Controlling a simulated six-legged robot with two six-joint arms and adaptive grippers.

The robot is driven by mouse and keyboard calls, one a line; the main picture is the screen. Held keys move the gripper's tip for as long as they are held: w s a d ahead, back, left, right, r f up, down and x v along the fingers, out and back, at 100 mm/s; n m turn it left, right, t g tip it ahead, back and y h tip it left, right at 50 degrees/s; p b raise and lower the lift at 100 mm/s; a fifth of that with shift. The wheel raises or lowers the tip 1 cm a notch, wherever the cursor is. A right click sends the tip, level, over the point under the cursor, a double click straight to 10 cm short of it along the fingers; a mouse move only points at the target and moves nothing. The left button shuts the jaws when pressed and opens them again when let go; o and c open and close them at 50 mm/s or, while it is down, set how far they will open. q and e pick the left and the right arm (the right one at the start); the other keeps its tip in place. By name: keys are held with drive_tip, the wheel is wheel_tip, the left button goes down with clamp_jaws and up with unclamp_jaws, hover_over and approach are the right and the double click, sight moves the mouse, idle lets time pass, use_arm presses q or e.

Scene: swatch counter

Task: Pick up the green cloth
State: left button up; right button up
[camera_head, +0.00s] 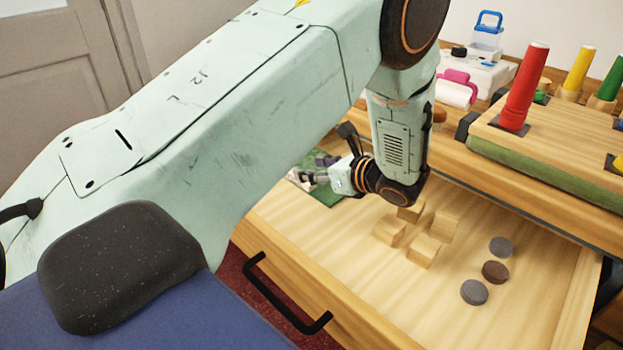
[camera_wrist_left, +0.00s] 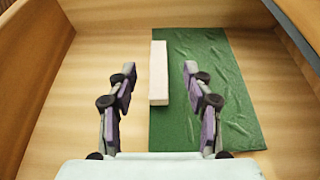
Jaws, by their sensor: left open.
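The green cloth (camera_wrist_left: 222,112) lies flat in the open wooden drawer, a little wrinkled, in the left wrist view. A pale oblong block (camera_wrist_left: 159,74) lies along its left edge, partly over the cloth. In the head view only a bit of the cloth (camera_head: 326,195) shows beside my arm. My left gripper (camera_wrist_left: 160,72) is open, its fingers apart, pointing down over the drawer. The right finger is over the cloth and the left over bare wood, with the block between them in the picture. The left gripper in the head view (camera_head: 303,178) is partly hidden. My right gripper is not in view.
The open drawer (camera_head: 540,275) also holds several wooden blocks (camera_head: 425,250) and three dark discs (camera_head: 495,271). Its front has a black handle (camera_head: 285,300). Above it, the counter carries red (camera_head: 525,90), yellow (camera_head: 578,70) and green (camera_head: 609,82) cones.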

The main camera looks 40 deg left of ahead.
sight(289, 169)
use_arm(q)
drive_tip(key=b+x, duration=0.1)
drive_tip(key=x, duration=0.2)
drive_tip(key=f+b+x, duration=0.1)
drive_tip(key=x, duration=0.2)
drive_tip(key=shift+s+b, duration=0.15)
drive_tip(key=shift+b, duration=0.15)
drive_tip(key=shift+a+f, duration=0.2)
drive_tip(key=shift+a, duration=0.35)
drive_tip(key=shift+c, duration=0.3)
drive_tip(key=shift+c, duration=0.8)
clamp_jaws()
